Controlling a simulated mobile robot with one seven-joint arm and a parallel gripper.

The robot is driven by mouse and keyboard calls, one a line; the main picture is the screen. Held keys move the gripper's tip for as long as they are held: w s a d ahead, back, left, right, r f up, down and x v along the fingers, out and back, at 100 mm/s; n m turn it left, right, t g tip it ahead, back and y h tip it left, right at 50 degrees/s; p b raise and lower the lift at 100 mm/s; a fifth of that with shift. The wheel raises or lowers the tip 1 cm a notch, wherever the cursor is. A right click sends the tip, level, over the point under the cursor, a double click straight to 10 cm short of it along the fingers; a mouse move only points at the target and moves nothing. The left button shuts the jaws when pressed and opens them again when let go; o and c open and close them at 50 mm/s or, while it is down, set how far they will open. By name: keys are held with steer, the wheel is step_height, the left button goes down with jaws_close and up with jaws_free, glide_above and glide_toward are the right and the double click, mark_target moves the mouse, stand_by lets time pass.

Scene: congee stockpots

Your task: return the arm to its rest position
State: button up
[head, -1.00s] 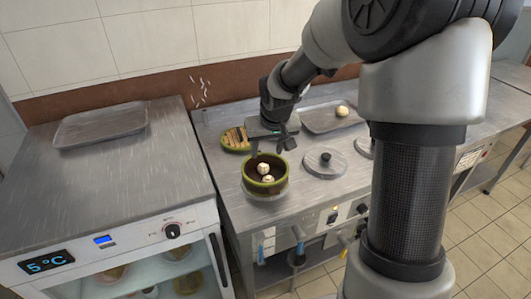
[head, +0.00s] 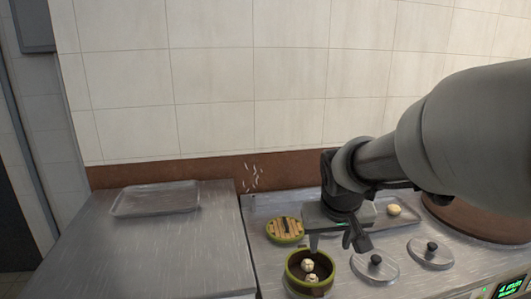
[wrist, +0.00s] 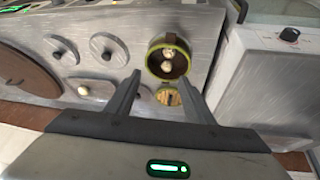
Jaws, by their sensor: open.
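My gripper (head: 337,247) is open and empty, its fingers pointing down just above and behind the right side of a green-rimmed pot (head: 291,277). In the wrist view my gripper (wrist: 160,77) shows two spread fingers with nothing between them. Two pale buns (head: 309,267) sit inside the pot, apart from the fingers; the pot also shows in the wrist view (wrist: 153,62). My arm reaches in from the right of the head view.
A round slatted piece with a green rim (head: 285,228) lies behind the pot. Lids with black knobs (head: 375,267) (head: 431,254) are to the right. A tray (head: 372,216) with a bun (head: 394,210) stands behind. An empty tray (head: 157,199) lies on the left counter.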

steer(key=s+a+r+y, duration=0.1)
steer(key=s+r, duration=0.2)
steer(key=s, duration=0.6)
steer(key=s+r, duration=0.2)
steer(key=s, duration=0.7)
step_height(320, 180, up, 20)
steer(key=p, duration=2)
steer(key=shift+r+t, duration=0.25)
steer(key=shift+t, duration=0.05)
